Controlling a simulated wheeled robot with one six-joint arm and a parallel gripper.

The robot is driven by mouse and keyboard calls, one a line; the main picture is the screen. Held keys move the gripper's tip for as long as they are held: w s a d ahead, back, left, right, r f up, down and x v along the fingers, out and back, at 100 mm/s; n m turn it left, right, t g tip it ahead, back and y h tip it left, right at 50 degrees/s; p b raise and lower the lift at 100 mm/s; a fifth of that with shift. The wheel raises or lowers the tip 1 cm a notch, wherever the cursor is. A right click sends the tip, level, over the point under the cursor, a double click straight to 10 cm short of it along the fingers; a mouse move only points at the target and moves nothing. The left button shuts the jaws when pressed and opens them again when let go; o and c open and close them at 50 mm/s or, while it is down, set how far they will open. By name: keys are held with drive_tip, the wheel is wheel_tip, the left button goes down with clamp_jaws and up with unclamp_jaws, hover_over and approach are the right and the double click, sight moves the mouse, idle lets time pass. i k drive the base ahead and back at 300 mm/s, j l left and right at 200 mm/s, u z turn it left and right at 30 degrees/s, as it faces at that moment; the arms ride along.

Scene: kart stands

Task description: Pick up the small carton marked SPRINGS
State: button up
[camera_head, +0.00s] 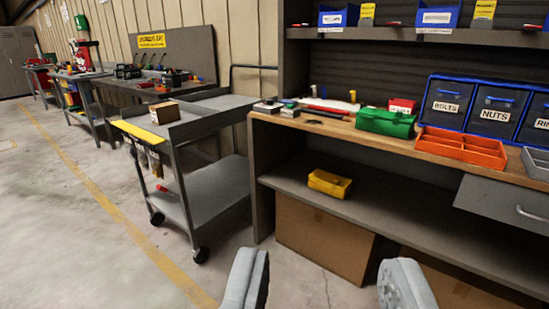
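A small brown carton (165,112) sits on the top shelf of the grey cart (215,103), near its left end. No SPRINGS marking can be read on it from here. My gripper (325,283) shows at the bottom edge, its two grey fingers wide apart. It is open, with only floor and a large box visible between the fingers. The carton is well ahead and to the left of it, apart from it.
A workbench (345,127) on the right holds a green case (386,122), an orange tray (462,147) and blue bins marked BOLTS and NUTS. A yellow box (330,183) lies on its lower shelf, above a large cardboard box (315,240). Clear floor (70,230) lies left.

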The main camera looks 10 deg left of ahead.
sight(162, 114)
drive_tip(key=i+u, duration=0.5)
drive_tip(key=i+l+u, duration=0.2)
drive_tip(key=i+u, duration=0.25)
drive_tip(key=i+j+u, duration=0.1)
drive_tip(key=i+u, duration=0.2)
drive_tip(key=i, duration=1.2)
drive_tip(key=i+z, duration=0.25)
drive_tip(key=i, duration=0.3)
drive_tip(key=i+j+z, duration=0.1)
drive_tip(key=i+z, duration=0.15)
drive_tip(key=i, duration=0.25)
